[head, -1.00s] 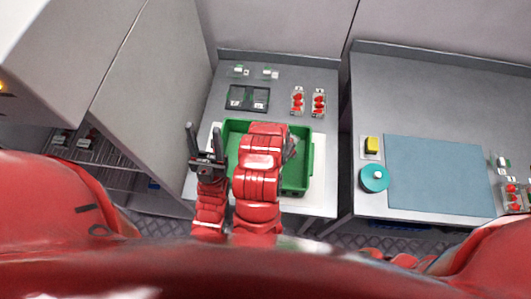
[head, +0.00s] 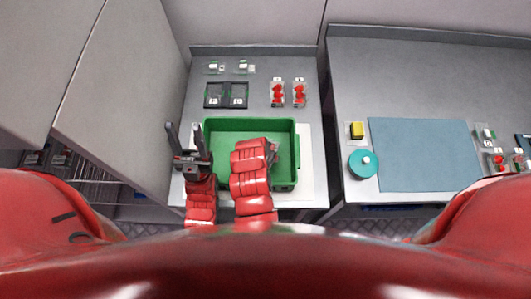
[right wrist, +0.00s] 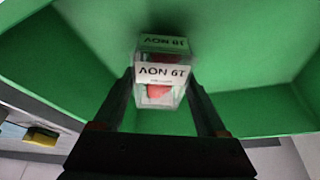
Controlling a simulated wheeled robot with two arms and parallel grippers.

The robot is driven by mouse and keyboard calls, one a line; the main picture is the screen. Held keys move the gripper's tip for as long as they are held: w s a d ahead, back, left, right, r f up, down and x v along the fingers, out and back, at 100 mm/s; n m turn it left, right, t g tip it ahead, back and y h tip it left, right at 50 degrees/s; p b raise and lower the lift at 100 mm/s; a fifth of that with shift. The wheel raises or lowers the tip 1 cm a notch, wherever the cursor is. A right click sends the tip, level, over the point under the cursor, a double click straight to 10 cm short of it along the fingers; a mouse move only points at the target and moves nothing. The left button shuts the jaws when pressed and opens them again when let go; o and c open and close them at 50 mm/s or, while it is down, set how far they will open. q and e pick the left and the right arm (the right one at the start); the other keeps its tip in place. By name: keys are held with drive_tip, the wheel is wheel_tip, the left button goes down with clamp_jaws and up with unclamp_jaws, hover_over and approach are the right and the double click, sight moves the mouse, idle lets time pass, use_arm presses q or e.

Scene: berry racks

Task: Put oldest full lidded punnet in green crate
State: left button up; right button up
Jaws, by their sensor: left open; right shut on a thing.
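The green crate (head: 249,126) stands on a white mat on the left-hand counter. My right gripper (head: 273,153) is over the crate, mostly hidden behind its red arm. In the right wrist view my right gripper (right wrist: 165,105) is shut on a clear punnet (right wrist: 160,92) with red berries. My left gripper (head: 186,142) is open and empty, pointing up beside the crate's left side.
The right counter holds a blue mat (head: 423,155), teal round item (head: 362,164), yellow block (head: 357,130) and more punnets (head: 497,160). A cabinet with wire shelves (head: 90,185) stands left.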

drive_tip(key=shift+s+f, duration=0.1)
drive_tip(key=shift+f, duration=0.4)
drive_tip(key=shift+f, duration=0.1)
drive_tip(key=o, duration=1.4)
